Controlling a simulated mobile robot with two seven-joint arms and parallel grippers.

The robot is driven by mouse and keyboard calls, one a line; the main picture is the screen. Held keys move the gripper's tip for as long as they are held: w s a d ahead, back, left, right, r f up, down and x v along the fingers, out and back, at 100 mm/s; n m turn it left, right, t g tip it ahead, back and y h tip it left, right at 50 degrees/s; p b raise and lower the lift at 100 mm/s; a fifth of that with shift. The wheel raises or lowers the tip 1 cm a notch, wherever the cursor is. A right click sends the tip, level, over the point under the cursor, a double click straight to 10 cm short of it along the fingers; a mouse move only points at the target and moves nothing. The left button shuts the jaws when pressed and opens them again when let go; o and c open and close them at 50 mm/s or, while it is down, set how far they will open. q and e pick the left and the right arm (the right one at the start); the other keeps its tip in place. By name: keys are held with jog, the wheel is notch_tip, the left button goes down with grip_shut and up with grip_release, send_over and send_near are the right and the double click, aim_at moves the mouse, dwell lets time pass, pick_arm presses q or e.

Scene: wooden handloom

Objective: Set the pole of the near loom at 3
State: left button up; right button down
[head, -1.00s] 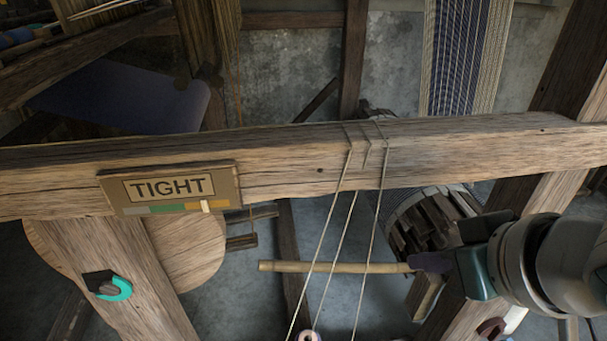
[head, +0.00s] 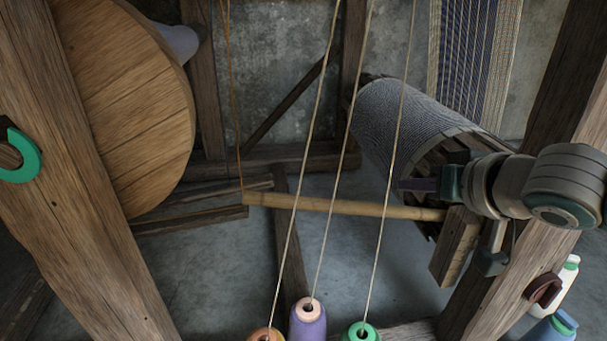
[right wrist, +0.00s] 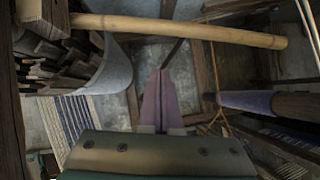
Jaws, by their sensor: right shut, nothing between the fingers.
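The bamboo pole (head: 340,207) hangs roughly level in the head view, behind the loom's pale threads (head: 322,209). Its right end meets a wooden block (head: 455,245) by the right post. In the right wrist view the pole (right wrist: 180,29) crosses the top, beyond the fingertips. My right gripper (head: 408,185) is shut and empty, its purple fingers just above the pole's right part in the head view. The fingers (right wrist: 158,85) also show closed together in the right wrist view, apart from the pole. No number marks can be read. My left gripper is not in view.
A round wooden disc (head: 140,110) and a post with a teal hook (head: 20,158) stand left. A cloth roll (head: 405,115) is behind my right gripper. Several thread cones, one purple (head: 308,322), stand below.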

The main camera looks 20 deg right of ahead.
jog(key=b, duration=0.4)
send_over(380, 210)
jog(key=s, duration=0.2)
notch_tip(380, 210, down, 3)
jog(key=shift+w+a+f+b, duration=0.15)
jog(key=shift+f+b, duration=0.45)
jog(key=shift+f, duration=0.35)
jog(key=shift+w+a+f+b, duration=0.1)
jog(key=shift+f+b, duration=0.45)
jog(key=shift+f, duration=0.35)
jog(key=shift+f, duration=0.1)
